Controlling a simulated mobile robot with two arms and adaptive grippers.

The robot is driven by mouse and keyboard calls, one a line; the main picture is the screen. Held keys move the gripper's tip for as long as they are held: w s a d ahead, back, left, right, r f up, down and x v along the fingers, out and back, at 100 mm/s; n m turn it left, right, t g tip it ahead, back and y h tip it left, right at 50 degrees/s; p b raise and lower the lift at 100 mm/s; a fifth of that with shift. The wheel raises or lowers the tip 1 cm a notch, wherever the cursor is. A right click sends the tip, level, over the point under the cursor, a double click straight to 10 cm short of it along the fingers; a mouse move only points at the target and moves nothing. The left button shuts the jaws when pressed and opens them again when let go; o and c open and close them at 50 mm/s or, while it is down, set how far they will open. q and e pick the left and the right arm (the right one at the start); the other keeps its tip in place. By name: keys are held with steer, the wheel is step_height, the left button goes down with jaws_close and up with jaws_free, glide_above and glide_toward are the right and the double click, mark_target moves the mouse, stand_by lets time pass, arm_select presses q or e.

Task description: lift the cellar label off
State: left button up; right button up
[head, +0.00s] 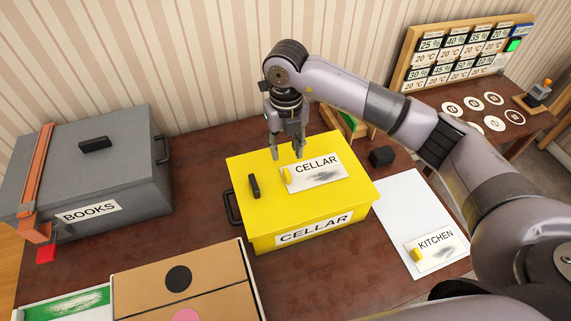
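The cellar label (318,173) is a white card with "CELLAR" in black, a grey smudge and a small yellow tab (286,174) at its left end. It lies on the lid of the yellow box (250,217), whose front also reads "CELLAR". My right gripper (288,157) points down over the back of the lid, near the yellow tab. Its fingers look apart with nothing between them. I cannot tell whether the fingertips touch the lid or the tab. My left gripper is not in view.
A grey "BOOKS" box (110,177) with an orange strap stands at left. A cardboard box (205,258) is in front. A "KITCHEN" label (437,252) lies on a white sheet (408,205) at right. A small black block (382,157) sits behind the sheet. Bare tabletop shows between the boxes.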

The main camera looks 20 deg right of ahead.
mark_target(286, 170)
step_height(286, 170, down, 8)
steer(key=shift+f+p, duration=0.25)
steer(key=shift+p, duration=0.7)
steer(key=shift+f, duration=0.45)
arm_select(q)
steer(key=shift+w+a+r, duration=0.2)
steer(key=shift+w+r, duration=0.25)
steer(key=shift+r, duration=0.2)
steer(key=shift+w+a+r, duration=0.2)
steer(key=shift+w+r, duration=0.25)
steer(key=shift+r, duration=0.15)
arm_select(e)
jaws_close()
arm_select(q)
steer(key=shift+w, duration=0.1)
